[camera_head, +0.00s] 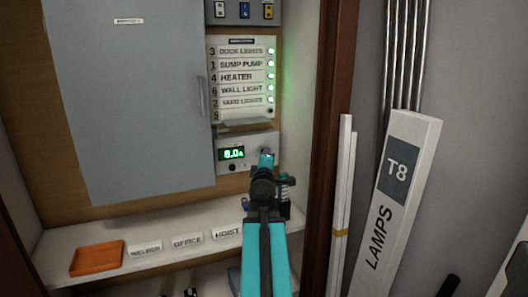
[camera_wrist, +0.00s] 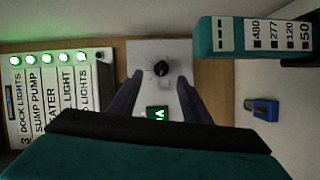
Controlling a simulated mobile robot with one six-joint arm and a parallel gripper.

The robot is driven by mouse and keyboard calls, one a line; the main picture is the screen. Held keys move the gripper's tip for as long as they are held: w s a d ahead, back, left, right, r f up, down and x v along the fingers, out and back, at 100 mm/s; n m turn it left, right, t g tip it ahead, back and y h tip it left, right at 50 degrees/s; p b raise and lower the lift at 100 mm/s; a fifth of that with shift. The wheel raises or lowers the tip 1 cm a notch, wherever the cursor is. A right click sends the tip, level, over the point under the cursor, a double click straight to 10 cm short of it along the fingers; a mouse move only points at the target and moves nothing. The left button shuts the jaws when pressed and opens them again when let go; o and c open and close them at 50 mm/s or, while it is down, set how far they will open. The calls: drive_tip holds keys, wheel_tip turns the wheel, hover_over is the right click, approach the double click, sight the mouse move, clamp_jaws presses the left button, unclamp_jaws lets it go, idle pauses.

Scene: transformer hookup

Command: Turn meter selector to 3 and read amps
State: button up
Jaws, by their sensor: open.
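The meter (camera_head: 226,166) is a pale panel below the label list. In the wrist view, the black selector knob (camera_wrist: 161,69) sits on the pale panel beyond and between my fingers. The display (camera_wrist: 157,113) is partly cut off there. My gripper (camera_wrist: 159,88) is open, with one finger on each side of the knob and no clear contact. In the head view, my gripper (camera_head: 267,163) covers the panel's right part. I cannot read the selector's position.
The label list (camera_head: 240,77) has "3 DOCK LIGHTS" on top; several lamps are green and the bottom one dark. A grey cabinet door (camera_head: 135,100) is left. A shelf holds an orange tray (camera_head: 97,258) and name tags. A teal block marked 480, 277, 120, 50 (camera_wrist: 255,38) is close by.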

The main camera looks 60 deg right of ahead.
drive_tip(key=p, duration=0.4)
drive_tip(key=shift+w+d+r, duration=0.1)
drive_tip(key=shift+w+d, duration=0.1)
drive_tip(key=shift+d, duration=0.1)
drive_tip(key=p, duration=0.5)
drive_tip(key=shift+w, duration=0.25)
drive_tip(key=shift+f+x, duration=0.1)
drive_tip(key=shift+x, duration=1.3)
drive_tip(key=shift+f+x, duration=0.15)
drive_tip(key=shift+x, duration=1.25)
drive_tip(key=shift+c, duration=0.2)
drive_tip(key=c, duration=1)
